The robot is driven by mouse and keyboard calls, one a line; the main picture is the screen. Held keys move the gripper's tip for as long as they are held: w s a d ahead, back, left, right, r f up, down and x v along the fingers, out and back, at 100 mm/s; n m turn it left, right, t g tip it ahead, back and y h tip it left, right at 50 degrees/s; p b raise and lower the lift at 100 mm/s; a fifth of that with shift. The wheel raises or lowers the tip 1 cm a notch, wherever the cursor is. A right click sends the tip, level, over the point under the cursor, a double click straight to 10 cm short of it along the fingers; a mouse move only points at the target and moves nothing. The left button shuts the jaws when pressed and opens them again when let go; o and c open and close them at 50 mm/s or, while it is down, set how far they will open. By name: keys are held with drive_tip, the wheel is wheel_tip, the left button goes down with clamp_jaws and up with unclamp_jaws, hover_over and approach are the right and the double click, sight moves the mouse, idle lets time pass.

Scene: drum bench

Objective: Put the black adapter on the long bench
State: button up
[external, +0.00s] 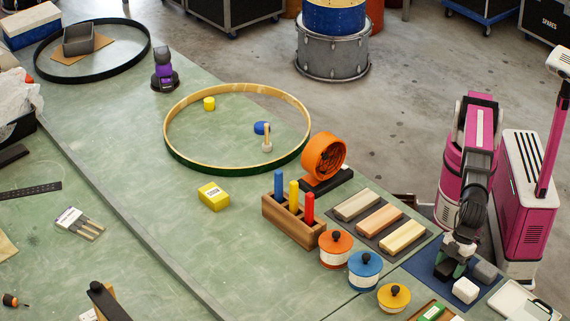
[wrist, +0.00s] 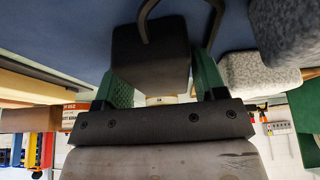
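The black adapter (wrist: 150,58) is a dark block with a thin black cable arching over it in the wrist view. It sits between the two green fingers of my gripper (wrist: 160,80), filling most of the space between them. Whether both fingers press on it does not show clearly. In the external view my gripper (external: 451,266) is low over a blue mat (external: 418,262) at the right, and largely hides the adapter. The long bench (external: 130,170) is the green top reaching across the left and middle.
A white block (external: 465,290) and a grey block (external: 485,271) lie close beside my gripper. Orange, blue and yellow lidded pots (external: 364,270) and sanding blocks (external: 380,219) stand to the left. A wooden hoop (external: 168,140) lies farther back. The bench's middle has bare room.

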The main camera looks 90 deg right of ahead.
drive_tip(key=shift+o, duration=0.5)
drive_tip(key=shift+r, duration=0.2)
drive_tip(key=v, duration=1.1)
drive_tip(key=shift+s+d+r, duration=0.15)
drive_tip(key=shift+r, duration=0.2)
drive_tip(key=c, duration=0.3)
drive_tip(key=shift+c, duration=0.2)
